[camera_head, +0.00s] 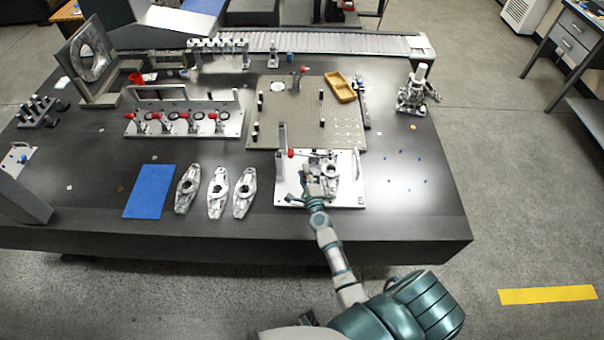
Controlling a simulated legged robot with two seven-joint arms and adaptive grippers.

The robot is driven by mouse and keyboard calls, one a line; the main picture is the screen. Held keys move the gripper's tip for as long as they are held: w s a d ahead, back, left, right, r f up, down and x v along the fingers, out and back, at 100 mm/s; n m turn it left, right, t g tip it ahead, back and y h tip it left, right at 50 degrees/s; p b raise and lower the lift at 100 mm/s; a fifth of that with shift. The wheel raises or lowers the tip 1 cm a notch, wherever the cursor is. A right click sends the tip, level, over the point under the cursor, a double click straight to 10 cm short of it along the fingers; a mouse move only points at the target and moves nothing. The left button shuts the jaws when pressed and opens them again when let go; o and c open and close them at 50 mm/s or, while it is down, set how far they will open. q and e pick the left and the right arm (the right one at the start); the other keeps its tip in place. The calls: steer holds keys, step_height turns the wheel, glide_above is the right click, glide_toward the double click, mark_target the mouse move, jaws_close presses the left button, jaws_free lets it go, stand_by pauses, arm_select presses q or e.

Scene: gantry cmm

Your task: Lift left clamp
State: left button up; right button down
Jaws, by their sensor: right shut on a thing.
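A pale fixture plate (348,199) lies at the front of the dark table. A silver metal part (331,171) sits on the plate. My right gripper (311,178) reaches in from the front, over the left half of the plate. It is shut close by the red-tipped clamp, apparently on its lever. The fingers hide the grip point and some of the metal part. My left gripper is not in view.
Several similar metal parts (217,190) and a blue mat (150,191) lie left of the plate. A fixture with red-tipped clamps (187,124) and a perforated board (302,110) stand behind. Small blue pins (408,190) dot the table's right side, which is otherwise mostly clear.

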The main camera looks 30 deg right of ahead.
steer(key=c, duration=0.9)
jaws_free()
steer(key=shift+s+d+f, duration=0.3)
steer(key=shift+d+f, duration=0.1)
steer(key=shift+d, duration=0.45)
steer(key=shift+a, duration=0.25)
steer(key=v, duration=1.1)
steer(key=shift+s+a, duration=0.25)
steer(key=shift+s, duration=0.1)
